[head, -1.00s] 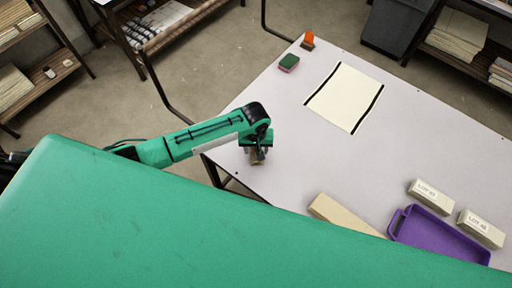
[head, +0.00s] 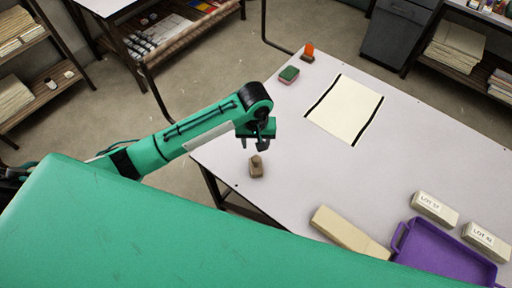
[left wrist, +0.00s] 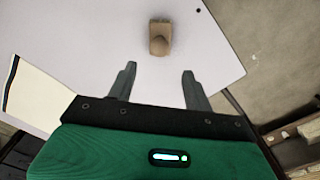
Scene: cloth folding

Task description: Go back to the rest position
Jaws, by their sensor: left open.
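My left gripper (head: 262,138) is open and empty above the left edge of the table (head: 290,180). Its two fingers (left wrist: 160,80) stand wide apart in the left wrist view, with nothing between them. A small brown block with a rounded knob on top (head: 256,168) stands on the table just below the gripper, apart from it. The block also shows beyond the fingertips in the left wrist view (left wrist: 160,38). My right gripper is in neither view.
A cream cloth with black-edged sides (head: 345,108), a green sponge (head: 289,74) and an orange item (head: 307,50) lie farther back. A beige block (head: 350,232), a purple tray (head: 397,238) and two labelled blocks (head: 435,208) are at the front right. The table's middle is clear.

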